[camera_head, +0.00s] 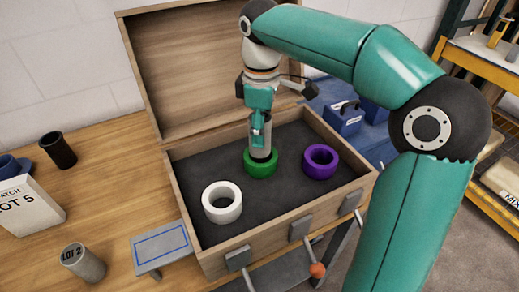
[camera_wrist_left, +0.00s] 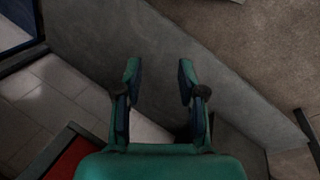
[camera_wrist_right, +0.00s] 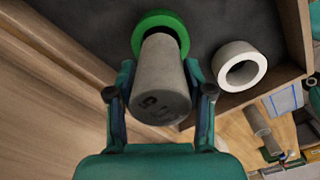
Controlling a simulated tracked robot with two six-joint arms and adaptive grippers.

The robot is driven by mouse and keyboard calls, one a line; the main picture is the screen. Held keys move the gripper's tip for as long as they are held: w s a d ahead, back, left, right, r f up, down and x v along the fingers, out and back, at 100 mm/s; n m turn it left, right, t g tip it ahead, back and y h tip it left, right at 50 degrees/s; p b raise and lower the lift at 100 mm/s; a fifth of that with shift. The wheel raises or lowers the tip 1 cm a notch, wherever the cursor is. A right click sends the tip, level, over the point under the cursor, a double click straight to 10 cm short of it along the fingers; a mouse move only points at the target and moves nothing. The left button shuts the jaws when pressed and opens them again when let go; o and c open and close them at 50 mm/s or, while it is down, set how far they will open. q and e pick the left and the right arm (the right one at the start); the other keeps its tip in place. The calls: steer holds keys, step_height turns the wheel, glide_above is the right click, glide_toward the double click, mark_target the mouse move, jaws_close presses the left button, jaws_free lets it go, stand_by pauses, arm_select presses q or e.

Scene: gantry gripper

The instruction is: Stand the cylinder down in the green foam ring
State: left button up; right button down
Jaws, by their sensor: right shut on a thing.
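A grey cylinder (camera_head: 265,144) is upright in my right gripper (camera_head: 259,124). The gripper is shut on it from above. The cylinder's lower end is at the opening of the green foam ring (camera_head: 262,168); how deep it sits I cannot tell. In the right wrist view the cylinder (camera_wrist_right: 160,78) lies between the fingers, dark marking on its near end, its far end overlapping the green ring (camera_wrist_right: 164,17). My left gripper (camera_wrist_left: 159,68) is open and empty over a grey surface, out of the head view.
The ring stands in an open wooden box (camera_head: 262,237) with a dark floor, between a white ring (camera_head: 221,211) and a purple ring (camera_head: 320,172). The raised lid (camera_head: 190,70) stands behind. Another cylinder (camera_head: 86,265), a black cup (camera_head: 57,150) and a white box (camera_head: 30,206) stand on the left.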

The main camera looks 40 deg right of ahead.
steer(key=shift+f, duration=2.5)
steer(key=shift+f+b, duration=0.1)
steer(key=shift+b, duration=0.2)
steer(key=shift+c, duration=2.3)
jaws_free()
step_height(320, 180, up, 12)
steer(key=shift+f+p, duration=0.1)
steer(key=shift+p, duration=0.95)
steer(key=shift+r, duration=0.2)
